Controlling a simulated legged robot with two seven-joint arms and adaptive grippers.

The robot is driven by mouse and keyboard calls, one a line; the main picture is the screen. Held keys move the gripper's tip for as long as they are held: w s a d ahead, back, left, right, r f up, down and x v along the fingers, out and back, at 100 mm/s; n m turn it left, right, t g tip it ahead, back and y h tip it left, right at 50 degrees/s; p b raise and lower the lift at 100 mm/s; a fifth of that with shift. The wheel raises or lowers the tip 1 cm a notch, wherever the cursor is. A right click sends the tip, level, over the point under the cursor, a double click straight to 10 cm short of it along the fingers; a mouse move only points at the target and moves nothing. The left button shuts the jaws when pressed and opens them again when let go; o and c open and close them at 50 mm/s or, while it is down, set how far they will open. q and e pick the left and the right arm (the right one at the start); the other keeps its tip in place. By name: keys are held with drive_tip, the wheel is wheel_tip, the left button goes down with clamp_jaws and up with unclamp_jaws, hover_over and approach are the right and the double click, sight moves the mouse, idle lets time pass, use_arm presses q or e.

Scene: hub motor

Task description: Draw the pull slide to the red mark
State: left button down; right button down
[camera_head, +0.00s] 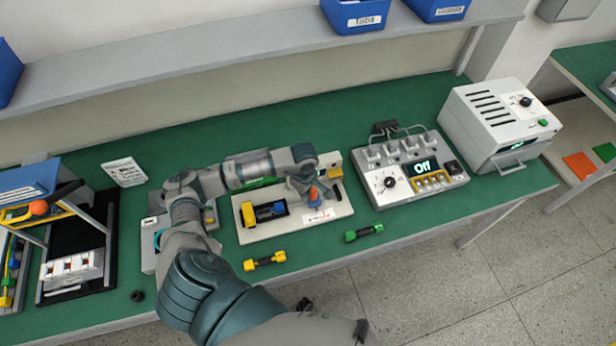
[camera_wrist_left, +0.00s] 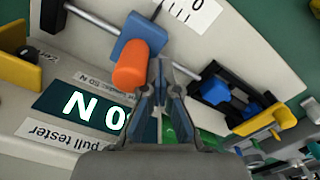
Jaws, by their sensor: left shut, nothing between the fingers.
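The pull tester is a pale board (camera_head: 265,230) in the middle of the bench; it fills much of the left wrist view (camera_wrist_left: 262,62). Its slide is a blue block (camera_wrist_left: 138,38) on a metal rod, with an orange knob (camera_wrist_left: 130,66); block (camera_head: 323,194) and knob (camera_head: 313,193) also show in the head view. The tester's display (camera_wrist_left: 90,112) reads 0 N. My left gripper (camera_wrist_left: 163,66) is shut and empty, its fingertips close beside the knob; I cannot tell whether they touch. A white scale strip (camera_wrist_left: 190,12) is partly cut off. No red mark shows clearly. My right gripper is not in view.
A yellow-ended piece (camera_head: 264,261) and a green-ended piece (camera_head: 364,232) lie along the bench's front. A control box (camera_head: 408,168) stands right of the tester, with a white unit (camera_head: 500,122) beyond. A black clamp with blue and yellow parts (camera_wrist_left: 240,108) sits on the board.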

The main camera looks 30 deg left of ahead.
use_arm(q)
drive_tip(key=shift+w+d+b, duration=0.4)
drive_tip(key=shift+w+d, duration=0.3)
drive_tip(key=shift+w, duration=0.1)
drive_tip(key=shift+s+a, duration=0.15)
idle(0.3)
drive_tip(key=shift+s+a, duration=0.35)
drive_tip(key=shift+s, duration=0.1)
wheel_tip(320, 180, up, 8)
drive_tip(key=p, duration=0.4)
idle(0.7)
